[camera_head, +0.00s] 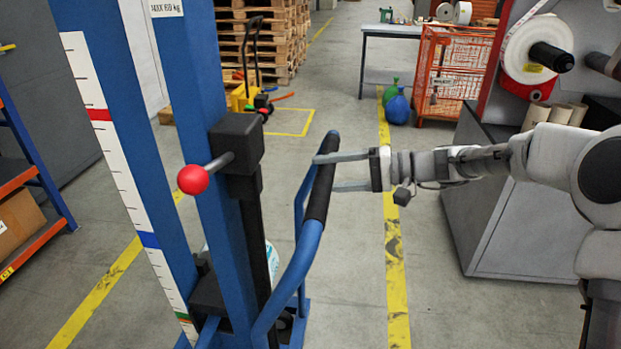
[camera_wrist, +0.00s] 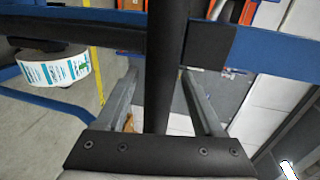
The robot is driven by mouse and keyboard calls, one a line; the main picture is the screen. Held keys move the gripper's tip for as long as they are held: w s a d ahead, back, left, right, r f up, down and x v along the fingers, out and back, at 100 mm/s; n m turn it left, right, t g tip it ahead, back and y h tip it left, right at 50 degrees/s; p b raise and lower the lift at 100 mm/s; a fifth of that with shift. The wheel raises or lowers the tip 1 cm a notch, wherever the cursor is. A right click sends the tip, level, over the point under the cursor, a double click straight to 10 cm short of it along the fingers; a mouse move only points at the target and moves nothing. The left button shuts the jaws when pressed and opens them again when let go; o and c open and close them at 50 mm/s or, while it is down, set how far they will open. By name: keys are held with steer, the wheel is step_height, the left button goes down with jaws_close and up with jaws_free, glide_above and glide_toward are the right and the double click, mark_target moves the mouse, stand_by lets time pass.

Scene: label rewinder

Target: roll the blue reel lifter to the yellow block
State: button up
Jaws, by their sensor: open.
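The blue reel lifter (camera_head: 226,240) stands upright close in front at left. It has a blue mast, a white scale strip, a red-ball lever (camera_head: 193,179) and a curved blue handle with a black grip (camera_head: 319,190). My gripper (camera_head: 328,172) is open at the black grip. In the wrist view the grip (camera_wrist: 166,60) runs between the two spread fingers, which do not visibly clamp it. A small yellow shape (camera_head: 239,98) stands far back beside a pallet truck; I cannot tell whether it is the yellow block. The lifter's base is partly hidden.
A yellow floor square (camera_head: 291,122) lies beyond the lifter. Stacked pallets (camera_head: 262,40) stand behind. A yellow floor line (camera_head: 396,270) runs along clear floor. A grey machine (camera_head: 500,210) and orange cage (camera_head: 452,75) are right. An orange-edged rack (camera_head: 35,220) is left.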

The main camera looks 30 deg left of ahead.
steer(key=shift+x, duration=2)
jaws_close()
